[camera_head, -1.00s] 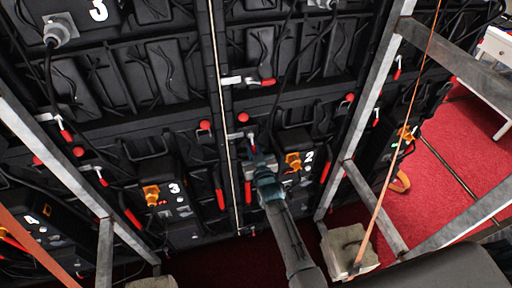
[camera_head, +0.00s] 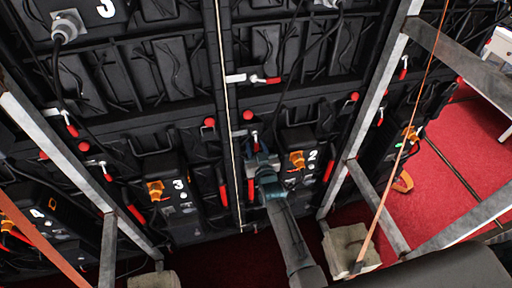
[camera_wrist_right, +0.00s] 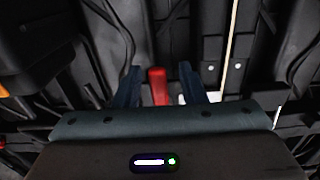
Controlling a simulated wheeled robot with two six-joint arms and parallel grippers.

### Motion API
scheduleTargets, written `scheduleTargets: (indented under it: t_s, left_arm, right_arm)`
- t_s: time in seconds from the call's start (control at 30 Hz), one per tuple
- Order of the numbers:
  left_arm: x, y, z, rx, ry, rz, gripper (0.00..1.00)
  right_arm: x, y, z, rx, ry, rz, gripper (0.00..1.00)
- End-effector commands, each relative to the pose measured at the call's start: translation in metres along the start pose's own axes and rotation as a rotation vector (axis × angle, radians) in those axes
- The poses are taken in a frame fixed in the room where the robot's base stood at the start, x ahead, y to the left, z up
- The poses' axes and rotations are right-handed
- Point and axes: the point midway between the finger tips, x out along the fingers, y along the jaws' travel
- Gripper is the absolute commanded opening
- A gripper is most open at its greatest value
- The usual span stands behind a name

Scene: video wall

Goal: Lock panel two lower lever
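Panel two (camera_head: 305,172) is a black cabinet back marked "2", with an orange plug (camera_head: 297,159), right of centre in the head view. The lower lever (camera_head: 255,137), red with a pale end, hangs near its left edge, just above my right gripper (camera_head: 260,158). In the right wrist view a red handle (camera_wrist_right: 157,86), seemingly this lever, stands between the two dark fingers of my right gripper (camera_wrist_right: 160,86). The fingers are apart, with gaps on both sides and the handle nearer the left finger. My left gripper is not in view.
Another red-ended lever (camera_head: 265,79) sits higher on the seam. A grey metal post (camera_head: 370,110) stands right of panel two, with a pale block (camera_head: 349,247) at its foot. Black cables hang along the panels. Red carpet (camera_head: 455,165) is open at right.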

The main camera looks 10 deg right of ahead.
Motion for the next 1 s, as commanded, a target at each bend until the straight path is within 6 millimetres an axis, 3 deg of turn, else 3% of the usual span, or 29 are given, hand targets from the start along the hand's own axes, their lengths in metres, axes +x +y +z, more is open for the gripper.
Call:
scheduleTargets:
  t_s: [0.27, 0.7, 1.0]
  left_arm:
    - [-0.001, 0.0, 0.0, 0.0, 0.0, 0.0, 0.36]
    - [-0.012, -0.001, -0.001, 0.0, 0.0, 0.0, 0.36]
    - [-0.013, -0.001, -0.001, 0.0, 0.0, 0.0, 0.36]
  right_arm:
    - [-0.007, 0.0, 0.0, -0.002, 0.0, 0.0, 0.37]
    - [-0.085, 0.0, -0.001, -0.001, -0.001, 0.001, 0.37]
    - [-0.108, 0.0, 0.0, 0.0, 0.001, 0.0, 0.37]
